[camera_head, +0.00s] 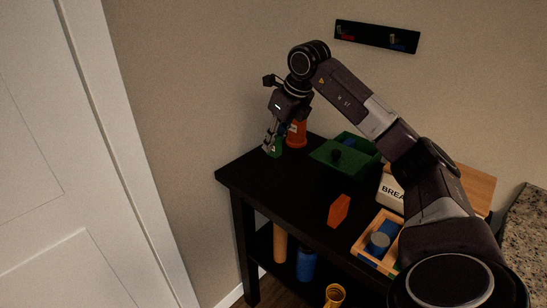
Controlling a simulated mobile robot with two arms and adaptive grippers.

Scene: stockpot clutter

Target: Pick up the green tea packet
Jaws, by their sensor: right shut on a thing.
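My right gripper (270,147) points down over the far left corner of the dark table. It is shut on the green tea packet (277,148), which shows as a small green piece between and beside the fingers. The fingers hide part of the packet. I cannot tell whether its bottom touches the tabletop. My left gripper is not in view.
An orange container (297,134) stands close to the right of the packet. The front left tabletop is clear.

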